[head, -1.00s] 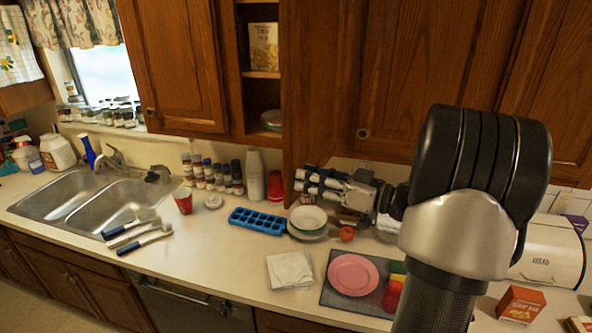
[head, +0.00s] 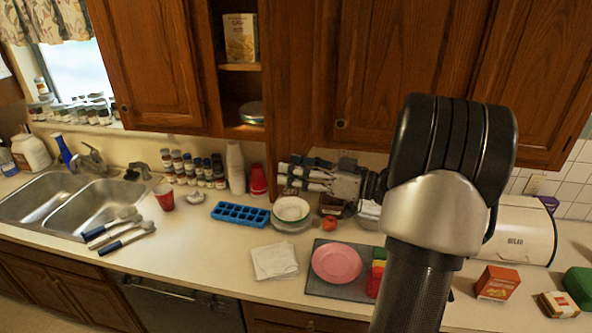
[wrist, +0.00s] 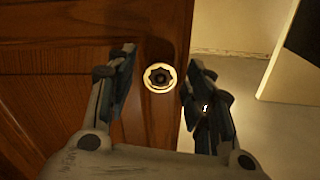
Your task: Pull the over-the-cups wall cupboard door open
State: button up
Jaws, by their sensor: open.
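The wooden wall cupboard door (head: 292,85) above the cups stands swung out, beside the open shelves, in the head view. Its brown panel (wrist: 60,95) fills the left of the wrist view. A round knob (wrist: 160,78) shows near the door's edge there, between my fingertips. My gripper (head: 281,178) is open at the lower part of the door, on its right side. In the wrist view my gripper (wrist: 160,66) has one finger on each side of the knob; I cannot tell whether either touches it. White cups (head: 235,168) and red cups (head: 257,180) stand below.
The open shelves hold a yellow box (head: 240,38). Another closed cupboard door (head: 400,70) is to the right. Bowls (head: 291,209), a blue ice tray (head: 240,214) and a pink plate (head: 336,263) are on the counter below my gripper. A bread box (head: 522,232) stands right.

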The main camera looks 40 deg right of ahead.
jog(key=v, duration=1.2)
dwell(0.5)
